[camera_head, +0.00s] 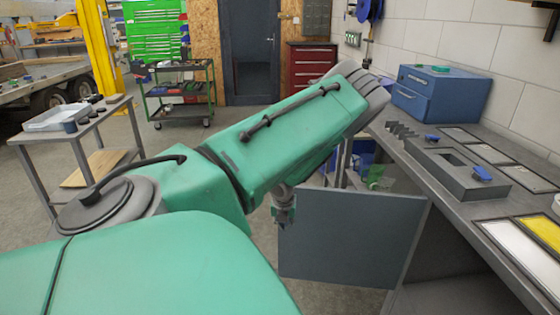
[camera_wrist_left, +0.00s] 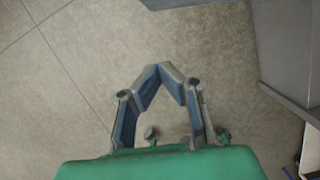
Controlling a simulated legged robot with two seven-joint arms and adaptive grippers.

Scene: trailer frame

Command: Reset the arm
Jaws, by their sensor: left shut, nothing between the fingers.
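My left arm, green with grey joints, reaches from the lower left across the middle of the head view. My left gripper (camera_head: 284,212) hangs below the forearm, in front of a grey cabinet panel, and most of it is hidden by the arm. In the left wrist view the gripper (camera_wrist_left: 172,70) shows its two blue-grey fingers meeting at the tips. It is shut and empty, with bare concrete floor below it. My right gripper is in neither view.
A grey workbench (camera_head: 452,215) runs along the right wall, with a blue box (camera_head: 440,95) and a dark slotted block (camera_head: 455,172) on it. The grey panel (camera_head: 345,240) stands below it. A side table (camera_head: 85,128) is at left. Open floor lies beyond the arm.

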